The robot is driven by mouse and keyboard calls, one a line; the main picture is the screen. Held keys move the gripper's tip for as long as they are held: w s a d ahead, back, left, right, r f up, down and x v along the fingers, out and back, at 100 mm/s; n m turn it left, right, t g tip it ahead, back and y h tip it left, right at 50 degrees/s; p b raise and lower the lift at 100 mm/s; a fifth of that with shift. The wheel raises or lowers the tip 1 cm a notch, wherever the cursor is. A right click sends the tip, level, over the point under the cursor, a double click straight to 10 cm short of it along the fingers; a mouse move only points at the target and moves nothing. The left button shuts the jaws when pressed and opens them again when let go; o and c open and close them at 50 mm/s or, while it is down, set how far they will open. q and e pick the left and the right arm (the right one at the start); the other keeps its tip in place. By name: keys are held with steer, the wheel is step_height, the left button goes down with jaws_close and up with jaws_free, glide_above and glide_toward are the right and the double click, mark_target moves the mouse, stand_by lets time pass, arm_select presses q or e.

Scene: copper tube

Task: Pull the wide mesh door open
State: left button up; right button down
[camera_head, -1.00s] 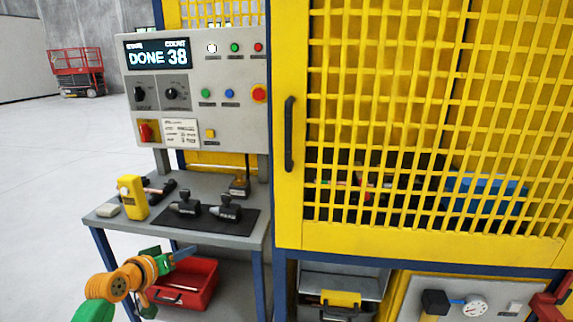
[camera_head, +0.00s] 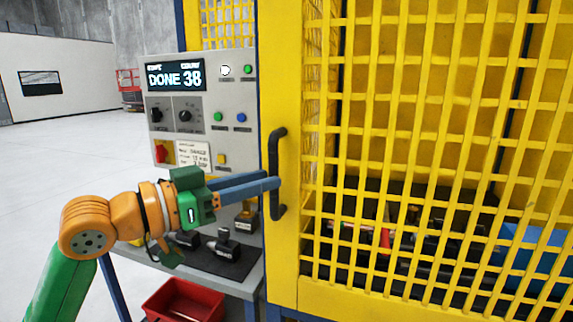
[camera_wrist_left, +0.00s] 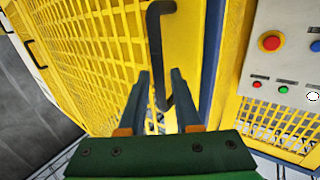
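The wide yellow mesh door (camera_head: 285,255) fills the right of the head view and looks closed. Its black upright bar handle (camera_head: 277,150) is on its left edge; the handle also shows in the left wrist view (camera_wrist_left: 155,45). My left gripper (camera_head: 268,183) is at the lower half of the handle, its two blue-grey fingers pointing at the door. In the left wrist view the fingers (camera_wrist_left: 160,78) stand on either side of the bar, slightly apart, with narrow gaps; firm contact is not visible. My right gripper is out of view.
A grey control panel (camera_head: 205,135) with buttons and a "DONE 38" display stands left of the door. Below it are a workbench (camera_head: 245,285) with black tools and a red bin (camera_head: 185,300). Open floor (camera_head: 60,165) lies to the left.

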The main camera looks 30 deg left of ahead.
mark_target(275, 215)
arm_select(q)
steer(key=p+x, duration=0.1)
steer(key=x, duration=0.2)
steer(key=shift+d+r, duration=0.1)
steer(key=shift+d, duration=0.15)
steer(key=shift+w, duration=0.25)
steer(key=shift+s+a, duration=0.1)
steer(key=shift+s, duration=0.2)
jaws_close()
steer(key=shift+w, duration=0.1)
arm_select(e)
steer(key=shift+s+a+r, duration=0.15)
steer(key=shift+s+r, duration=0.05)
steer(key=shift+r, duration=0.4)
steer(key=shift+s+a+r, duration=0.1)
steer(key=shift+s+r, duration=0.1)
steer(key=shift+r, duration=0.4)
